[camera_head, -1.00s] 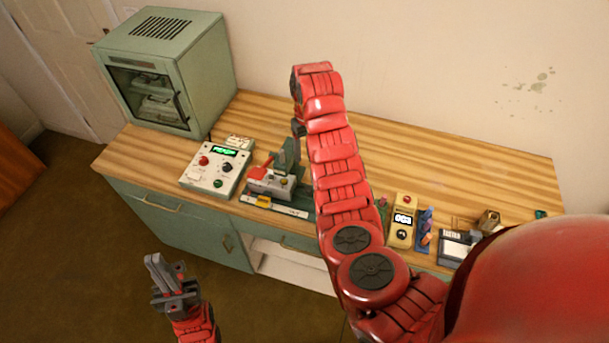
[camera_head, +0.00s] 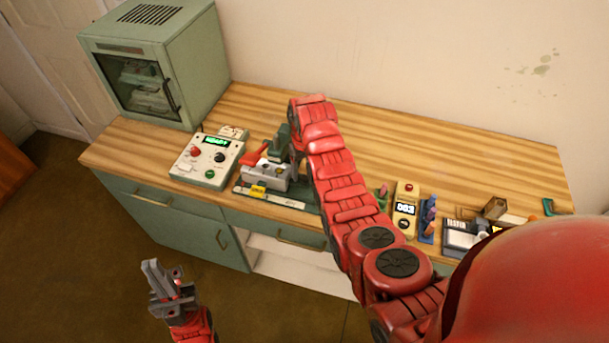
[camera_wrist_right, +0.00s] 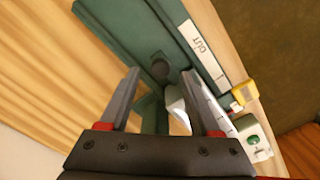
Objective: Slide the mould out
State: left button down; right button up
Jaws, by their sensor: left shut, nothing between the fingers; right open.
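The press fixture (camera_head: 300,204) is a green base with a white front strip, a grey block (camera_head: 268,177), a red lever (camera_head: 254,154) and a green upright. The grey block may be the mould; I cannot tell surely. My right gripper (camera_wrist_right: 160,73) is open and empty above this fixture; in the head view my arm mostly hides it. My left gripper (camera_head: 163,273) is shut and empty, in front of the bench.
A control box (camera_head: 207,160) with a lit green display stands left of the fixture. A green glass-fronted cabinet (camera_head: 150,75) stands at the bench's left end. A yellow meter (camera_head: 406,210) and small items stand to the right. The bench's back middle (camera_head: 420,145) is clear.

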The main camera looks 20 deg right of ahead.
jog(key=shift+f, duration=1.05)
jog(key=shift+s, duration=0.1)
grip_shut()
dwell(0.7)
